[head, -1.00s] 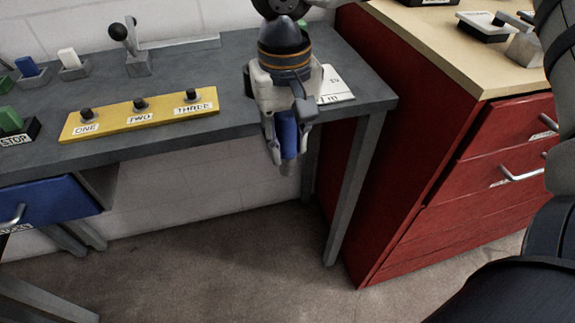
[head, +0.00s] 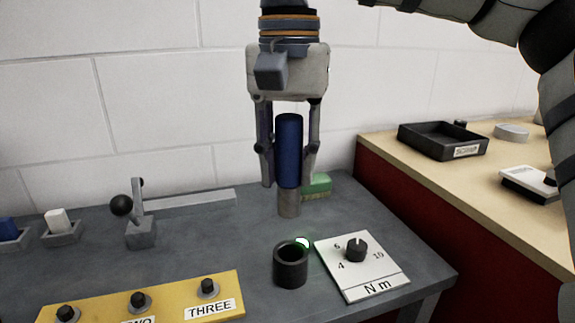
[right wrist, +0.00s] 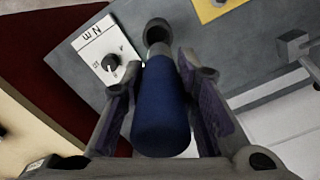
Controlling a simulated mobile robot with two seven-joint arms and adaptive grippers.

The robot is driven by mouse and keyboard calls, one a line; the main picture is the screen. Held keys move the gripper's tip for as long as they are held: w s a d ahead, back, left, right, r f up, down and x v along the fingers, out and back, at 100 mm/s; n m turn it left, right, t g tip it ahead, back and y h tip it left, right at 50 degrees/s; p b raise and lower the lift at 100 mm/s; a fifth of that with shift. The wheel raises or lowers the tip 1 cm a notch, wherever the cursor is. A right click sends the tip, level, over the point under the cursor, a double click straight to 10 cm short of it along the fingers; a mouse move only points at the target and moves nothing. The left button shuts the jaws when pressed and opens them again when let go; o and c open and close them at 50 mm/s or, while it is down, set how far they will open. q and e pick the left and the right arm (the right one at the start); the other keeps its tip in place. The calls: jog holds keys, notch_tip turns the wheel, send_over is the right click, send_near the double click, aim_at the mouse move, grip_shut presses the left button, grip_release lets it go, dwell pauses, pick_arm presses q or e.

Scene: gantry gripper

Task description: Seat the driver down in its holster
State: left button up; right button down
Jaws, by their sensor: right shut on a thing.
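The driver (head: 289,150) is a blue cylinder with a grey metal tip, upright with its tip down. My right gripper (head: 288,178) is shut on it, with a finger on either side. The holster (head: 290,268) is a black, open-topped round cup on the grey bench. In the head view the driver's tip appears above and behind the holster, apart from it. In the right wrist view the driver (right wrist: 160,120) points toward the holster (right wrist: 158,32), its tip overlapping the cup's near edge. My left gripper is not in view.
A white dial plate (head: 362,266) marked N m lies right of the holster, with a small green light (head: 303,243) between them. A yellow button panel (head: 150,303), a lever (head: 139,220) and a green block (head: 317,187) are nearby. A wooden-topped red cabinet (head: 400,180) stands at right.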

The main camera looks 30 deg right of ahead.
aim_at(291, 185)
jog(key=shift+w, duration=0.15)
jog(key=shift+s+r, duration=0.15)
jog(key=shift+s, duration=0.45)
jog(key=shift+w+f, duration=0.15)
jog(key=shift+f, duration=2.85)
jog(key=shift+f, duration=2.75)
jog(key=c, duration=1.2)
grip_release()
notch_tip(291, 185, up, 12)
